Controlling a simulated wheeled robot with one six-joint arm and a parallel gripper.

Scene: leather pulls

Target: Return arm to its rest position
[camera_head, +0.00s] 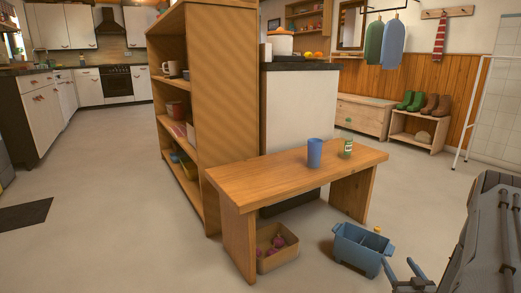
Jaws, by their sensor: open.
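My gripper (400,264) shows at the bottom right, with its two grey fingers apart and nothing between them. My grey arm (487,235) fills the lower right corner. The gripper appears just right of and in front of a blue divided caddy (352,254) on the floor; I cannot tell how far apart they are. A small yellow thing shows at the caddy's back right edge. The rest of my arm is outside the view.
A wooden bench (270,178) holds a blue cup (315,152) and a green jar (347,147). A box (277,255) with reddish items is under it. A tall shelf (215,90) stands behind left. Floor is open at left; a white rack (471,110) stands right.

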